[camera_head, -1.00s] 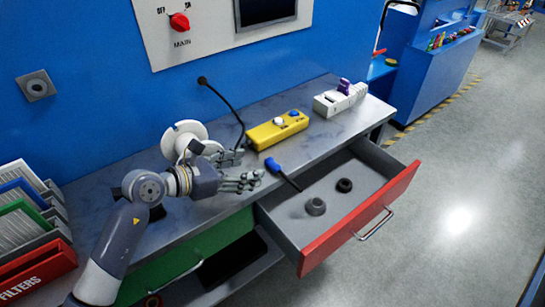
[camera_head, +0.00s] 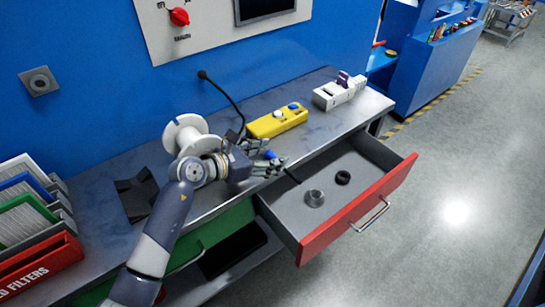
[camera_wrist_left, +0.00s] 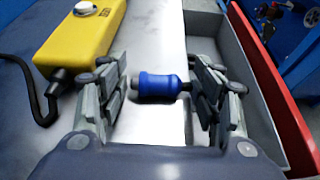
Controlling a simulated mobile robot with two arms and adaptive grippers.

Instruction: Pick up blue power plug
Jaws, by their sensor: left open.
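The blue power plug (camera_wrist_left: 158,85) lies between the two open fingers of my left gripper (camera_wrist_left: 160,92) in the left wrist view. In the head view, my left gripper (camera_head: 268,163) is over the workbench's front edge, beside the open drawer. The plug (camera_head: 271,155) is partly hidden by the fingers there, and its dark end reaches toward the drawer. My right gripper is not in view.
A yellow control box (camera_head: 277,121) with a cable stands behind the gripper. The open red-fronted drawer (camera_head: 360,208) holds a grey ring (camera_head: 314,198) and a black ring (camera_head: 343,177). A white spool (camera_head: 190,134) and a white power strip (camera_head: 340,92) are on the bench.

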